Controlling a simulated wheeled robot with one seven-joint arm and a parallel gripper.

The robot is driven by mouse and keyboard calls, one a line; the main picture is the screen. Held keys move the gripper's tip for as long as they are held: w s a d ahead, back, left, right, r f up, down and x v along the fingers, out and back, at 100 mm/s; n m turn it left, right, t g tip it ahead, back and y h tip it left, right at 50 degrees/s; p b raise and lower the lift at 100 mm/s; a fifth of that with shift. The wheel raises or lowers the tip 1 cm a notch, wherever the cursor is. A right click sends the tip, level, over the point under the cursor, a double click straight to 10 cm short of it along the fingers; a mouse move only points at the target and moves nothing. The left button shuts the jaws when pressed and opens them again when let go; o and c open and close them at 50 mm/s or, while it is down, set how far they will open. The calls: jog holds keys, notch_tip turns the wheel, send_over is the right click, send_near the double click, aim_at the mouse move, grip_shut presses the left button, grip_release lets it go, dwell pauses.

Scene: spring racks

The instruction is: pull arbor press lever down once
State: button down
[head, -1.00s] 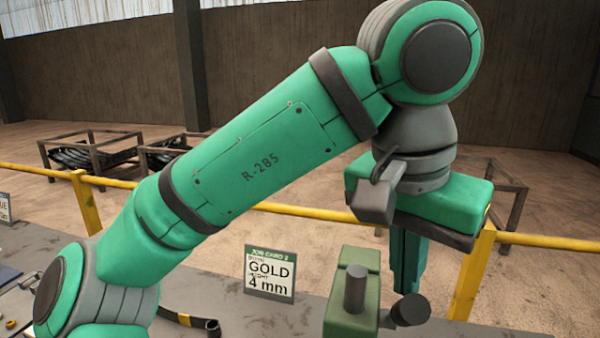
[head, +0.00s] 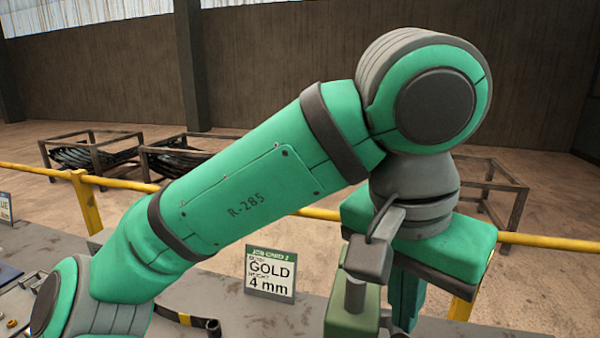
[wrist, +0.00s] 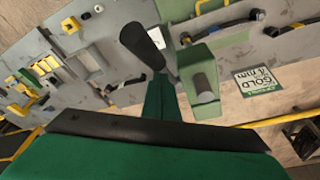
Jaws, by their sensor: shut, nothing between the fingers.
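The arbor press is a green block (head: 345,320) with an upright grey ram (head: 354,294), low in the head view. It also shows in the wrist view as a green body (wrist: 203,108). Its lever has a black grip (wrist: 143,45), seen in the wrist view at upper middle; in the head view it is mostly hidden behind my wrist and fingers. My gripper (head: 402,318) points down just right of the press, shut and empty. In the wrist view its fingers (wrist: 163,88) overlap the lower end of the black grip; I cannot tell whether they touch it.
A card reading GOLD 4 mm (head: 270,272) stands on the grey bench (head: 225,295) left of the press. A dark hose piece (head: 208,325) lies in front of it. A yellow rail (head: 545,241) runs behind the bench, with metal racks (head: 90,150) beyond.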

aim_at(403, 337)
jog(key=shift+f, duration=0.1)
jog(key=shift+s+a+f, duration=0.15)
jog(key=shift+s+f, duration=0.3)
jog(key=shift+f, duration=0.35)
jog(key=shift+s+a+f, duration=0.15)
jog(key=shift+s+f, duration=0.3)
jog(key=shift+f, duration=0.3)
jog(key=shift+s+a+f, duration=0.1)
jog(key=shift+s+f, duration=0.15)
jog(key=shift+f, duration=0.65)
jog(key=shift+s+a+f, duration=0.1)
jog(key=shift+s+f, duration=0.15)
jog(key=shift+f, duration=0.65)
jog(key=shift+f, duration=1.95)
